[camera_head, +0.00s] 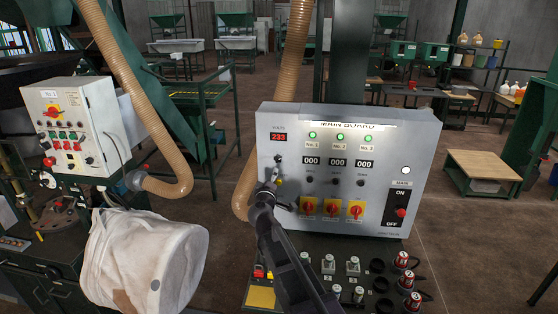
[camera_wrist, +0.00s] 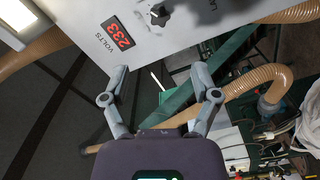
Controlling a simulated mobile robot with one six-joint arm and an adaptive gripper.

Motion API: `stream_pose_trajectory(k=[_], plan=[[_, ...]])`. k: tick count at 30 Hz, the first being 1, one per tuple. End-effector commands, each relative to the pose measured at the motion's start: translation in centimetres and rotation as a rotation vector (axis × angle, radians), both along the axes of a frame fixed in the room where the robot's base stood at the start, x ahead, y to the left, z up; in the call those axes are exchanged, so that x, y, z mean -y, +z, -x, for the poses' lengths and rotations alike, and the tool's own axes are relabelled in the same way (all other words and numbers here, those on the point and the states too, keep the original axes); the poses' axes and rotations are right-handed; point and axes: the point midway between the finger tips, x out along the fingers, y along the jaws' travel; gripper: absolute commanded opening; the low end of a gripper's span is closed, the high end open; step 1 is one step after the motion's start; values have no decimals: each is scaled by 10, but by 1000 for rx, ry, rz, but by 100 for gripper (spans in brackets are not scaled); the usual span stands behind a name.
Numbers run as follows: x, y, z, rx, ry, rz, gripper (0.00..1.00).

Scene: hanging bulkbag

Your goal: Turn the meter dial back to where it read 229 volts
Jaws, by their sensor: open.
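The grey main board panel (camera_head: 380,145) stands upright in front of me. Its red volts display (camera_head: 278,137) reads 233; it also shows in the wrist view (camera_wrist: 118,36). Just below the display is a small dark meter dial (camera_head: 278,159). In the wrist view the dial (camera_wrist: 158,15) is a black knob with a pointer, near the top edge. My gripper (camera_wrist: 159,70) is open, with nothing between its fingers. In the head view my gripper (camera_head: 276,181) is just below the dial. In the wrist view the dial lies beyond the fingertips, apart from them.
Right of the dial are counters (camera_head: 338,162), green lamps (camera_head: 340,136) and red-yellow rotary switches (camera_head: 332,208). A black ON/OFF plate (camera_head: 398,207) is at the right. Plugs and sockets (camera_head: 353,266) sit below. A tan hose (camera_head: 245,190) runs close by on the left.

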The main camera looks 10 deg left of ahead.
Motion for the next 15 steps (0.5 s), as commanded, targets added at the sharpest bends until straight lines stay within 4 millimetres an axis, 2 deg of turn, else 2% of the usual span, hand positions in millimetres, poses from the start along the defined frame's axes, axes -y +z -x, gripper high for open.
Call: stream_pose_trajectory(k=[8, 15], plan=[[0, 0, -10, 0, -1, -1, 78], [1, 0, -36, -1, -3, -1, 78]])
